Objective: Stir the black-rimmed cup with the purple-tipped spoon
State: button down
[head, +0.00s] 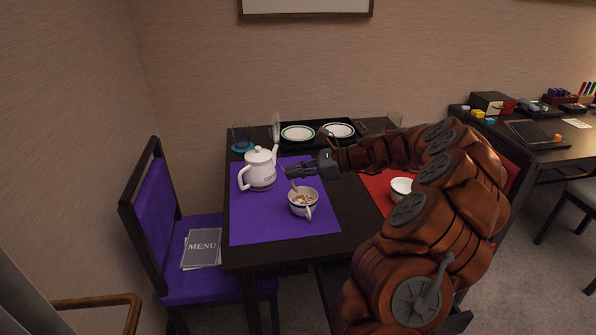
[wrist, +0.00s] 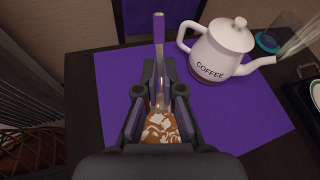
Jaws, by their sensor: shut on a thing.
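The black-rimmed cup (head: 303,204) stands upright on the purple mat in the head view, with its handle toward the front. Brown liquid with pale swirls (wrist: 160,128) shows inside it in the wrist view; my gripper hides most of the cup there. My gripper (head: 291,171) is just above and behind the cup. In the wrist view my gripper (wrist: 158,66) is shut on the purple-tipped spoon (wrist: 158,28). The purple end sticks out beyond the fingers and the metal part runs down toward the liquid. The spoon's bowl cannot be seen.
A white coffee pot (head: 260,168) stands close behind and left of the cup on the purple mat (head: 250,222). A second white cup (head: 401,187) is on the red mat at right. A dark tray with plates (head: 298,133) lies at the back. The purple mat's front left is clear.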

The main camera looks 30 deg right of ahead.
jog(key=shift+s+d+f+b, duration=0.15)
jog(key=shift+d+f, duration=0.2)
jog(key=shift+f, duration=0.55)
jog(key=shift+s+d+f+b, duration=0.15)
jog(key=shift+d+f, duration=0.2)
jog(key=shift+f, duration=0.6)
jog(key=shift+s+d+f+b, duration=0.15)
jog(key=shift+d+f, duration=0.2)
jog(key=shift+f, duration=0.55)
